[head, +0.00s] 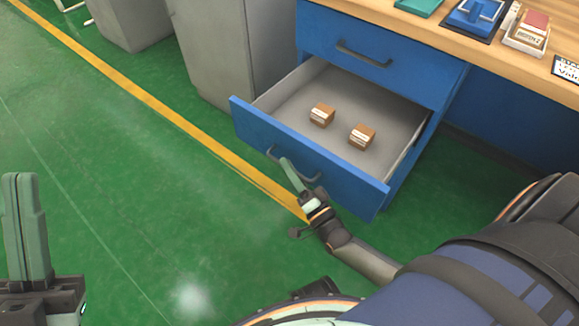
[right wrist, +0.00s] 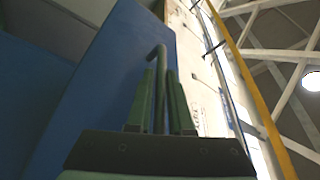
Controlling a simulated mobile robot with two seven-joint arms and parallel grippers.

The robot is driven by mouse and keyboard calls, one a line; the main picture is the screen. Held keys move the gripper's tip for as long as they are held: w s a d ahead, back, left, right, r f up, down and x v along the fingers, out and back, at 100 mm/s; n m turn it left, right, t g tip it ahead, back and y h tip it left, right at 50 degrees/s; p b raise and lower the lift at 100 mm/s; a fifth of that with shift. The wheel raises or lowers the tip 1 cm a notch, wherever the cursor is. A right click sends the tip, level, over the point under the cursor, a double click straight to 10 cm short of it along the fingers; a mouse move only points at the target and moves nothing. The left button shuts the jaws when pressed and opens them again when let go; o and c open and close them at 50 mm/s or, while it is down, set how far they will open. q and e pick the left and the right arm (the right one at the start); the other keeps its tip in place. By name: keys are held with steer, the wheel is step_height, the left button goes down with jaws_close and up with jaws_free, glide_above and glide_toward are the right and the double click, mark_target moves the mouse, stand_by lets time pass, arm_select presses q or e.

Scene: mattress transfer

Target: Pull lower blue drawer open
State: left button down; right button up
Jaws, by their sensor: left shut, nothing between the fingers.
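The lower blue drawer (head: 300,160) stands pulled far out of the blue cabinet, its grey inside showing. Its dark bar handle (head: 309,178) is on the front panel. My right gripper (head: 288,170) is at this handle. In the right wrist view its two green fingers (right wrist: 161,105) lie on both sides of the handle bar (right wrist: 158,65), shut on it, beside the blue drawer front (right wrist: 110,80). My left gripper (head: 25,228) is at the far left over the floor, fingers together and empty.
Two small brown boxes (head: 322,115) (head: 362,136) lie in the drawer. The upper blue drawer (head: 385,55) is shut. A wooden worktop (head: 440,35) with several items is above. Grey cabinets (head: 235,50) stand to the left. The green floor (head: 130,160) in front is clear.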

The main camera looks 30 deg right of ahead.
steer(key=o, duration=0.4)
steer(key=shift+c, duration=0.2)
steer(key=p+v, duration=0.1)
steer(key=v, duration=0.6)
steer(key=shift+s, duration=0.3)
